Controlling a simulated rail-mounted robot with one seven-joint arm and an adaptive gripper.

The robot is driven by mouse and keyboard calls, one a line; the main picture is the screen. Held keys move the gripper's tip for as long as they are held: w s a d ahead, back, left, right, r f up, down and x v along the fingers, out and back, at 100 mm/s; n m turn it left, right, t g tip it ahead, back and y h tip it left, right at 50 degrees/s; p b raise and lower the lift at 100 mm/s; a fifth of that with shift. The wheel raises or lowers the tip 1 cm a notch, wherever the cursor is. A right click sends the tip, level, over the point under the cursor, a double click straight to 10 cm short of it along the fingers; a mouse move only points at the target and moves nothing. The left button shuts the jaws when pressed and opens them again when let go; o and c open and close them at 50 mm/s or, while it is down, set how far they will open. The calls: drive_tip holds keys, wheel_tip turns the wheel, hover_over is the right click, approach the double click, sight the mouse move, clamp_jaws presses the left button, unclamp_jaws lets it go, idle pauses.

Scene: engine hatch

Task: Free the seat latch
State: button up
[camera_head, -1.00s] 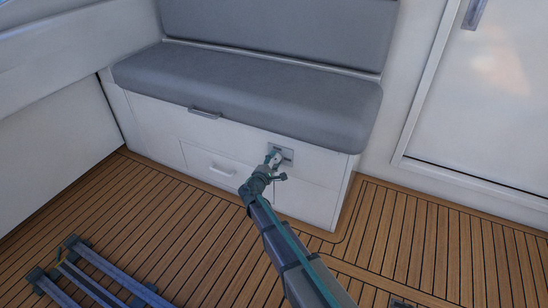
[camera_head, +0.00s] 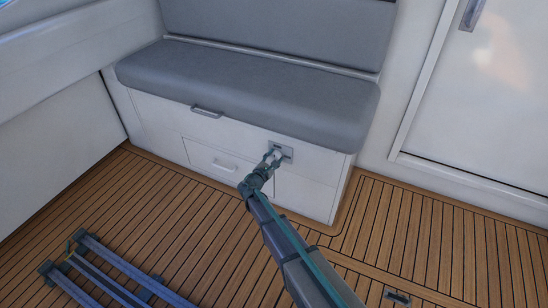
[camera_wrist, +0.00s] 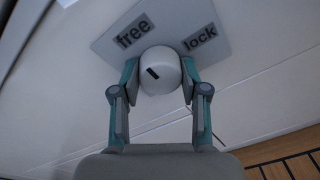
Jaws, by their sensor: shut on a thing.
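The seat latch is a round pale knob (camera_wrist: 160,72) on a grey plate (camera_wrist: 168,20) marked "free" on the left and "lock" on the right in the wrist view. A short dark mark on the knob slants, its upper end leaning toward the "free" side. My gripper (camera_wrist: 159,76) has a finger on each side of the knob and is shut on it. In the head view my gripper (camera_head: 269,161) reaches the plate (camera_head: 287,154) on the white seat front. The knob is mostly hidden there.
The grey seat cushion (camera_head: 250,90) overhangs the latch, with a handle (camera_head: 206,111) under its front edge. A drawer with a handle (camera_head: 224,167) is at left. The wooden deck (camera_head: 400,230) is open at right, before a white door (camera_head: 480,100).

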idle(0.3)
drive_tip(key=o, duration=1.2)
drive_tip(key=shift+c, duration=0.2)
drive_tip(key=f+v, duration=0.1)
drive_tip(key=v, duration=1.1)
drive_tip(key=shift+r, duration=0.4)
drive_tip(key=shift+a, duration=0.1)
